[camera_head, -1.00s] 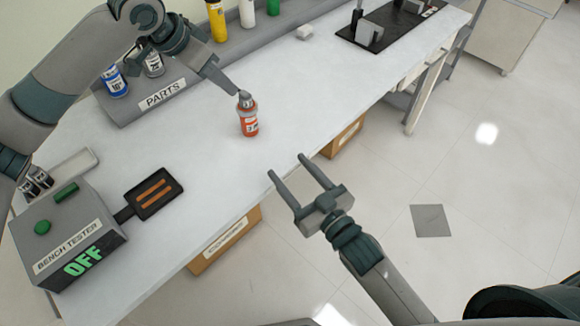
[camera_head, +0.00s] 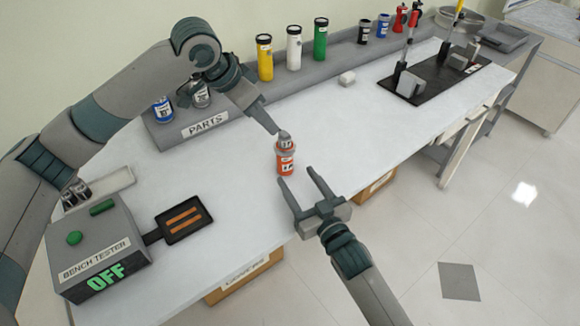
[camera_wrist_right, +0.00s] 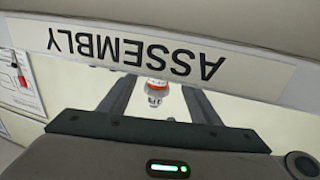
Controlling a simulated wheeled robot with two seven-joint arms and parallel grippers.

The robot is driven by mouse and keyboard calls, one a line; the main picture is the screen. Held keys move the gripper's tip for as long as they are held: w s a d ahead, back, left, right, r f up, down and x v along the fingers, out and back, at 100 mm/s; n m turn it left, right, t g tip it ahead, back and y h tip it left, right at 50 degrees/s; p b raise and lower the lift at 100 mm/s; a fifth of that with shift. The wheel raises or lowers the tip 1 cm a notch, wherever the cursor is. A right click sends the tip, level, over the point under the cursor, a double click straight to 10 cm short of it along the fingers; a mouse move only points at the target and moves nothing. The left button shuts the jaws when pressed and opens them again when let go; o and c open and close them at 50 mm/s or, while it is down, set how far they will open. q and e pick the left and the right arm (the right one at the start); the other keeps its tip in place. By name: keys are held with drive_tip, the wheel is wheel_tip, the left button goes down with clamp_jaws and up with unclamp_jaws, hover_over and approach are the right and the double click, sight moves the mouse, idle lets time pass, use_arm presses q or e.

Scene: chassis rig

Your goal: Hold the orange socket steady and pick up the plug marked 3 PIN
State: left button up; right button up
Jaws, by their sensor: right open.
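The orange socket (camera_head: 286,166) with a white label stands upright near the front edge of the white bench. A grey piece (camera_head: 285,138) with a small label sits at its top; I cannot read its marking. My left gripper (camera_head: 275,128) reaches down from the upper left, its tip at the grey piece; I cannot tell if its jaws grip. My right gripper (camera_head: 296,174) is open and empty, with its fingers pointing at the socket. In the right wrist view, the orange socket (camera_wrist_right: 158,83) and grey piece (camera_wrist_right: 155,99) show between its fingers.
The PARTS rack (camera_head: 190,125) holds a blue-and-white can (camera_head: 162,109) and a grey one. The bench tester (camera_head: 95,248) reads OFF. Yellow, white and green cylinders (camera_head: 293,48) stand on the back shelf. A black mat (camera_head: 425,92) lies at the right.

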sight(289, 165)
drive_tip(key=shift+x, duration=2.8)
drive_tip(key=shift+c, duration=0.3)
drive_tip(key=c, duration=1)
use_arm(q)
drive_tip(key=shift+o, duration=0.6)
use_arm(e)
drive_tip(key=shift+c, duration=1.4)
use_arm(q)
drive_tip(key=o, duration=0.3)
wheel_tip(289, 165, up, 4)
drive_tip(key=shift+w+f+m+g+y, duration=0.1)
drive_tip(key=shift+m+g+y, duration=0.05)
drive_tip(key=shift+m+g, duration=0.35)
drive_tip(key=shift+w+f+m+g+y, duration=0.15)
drive_tip(key=shift+m+g, duration=0.15)
drive_tip(key=shift+m, duration=0.3)
drive_tip(key=shift+s, duration=0.1)
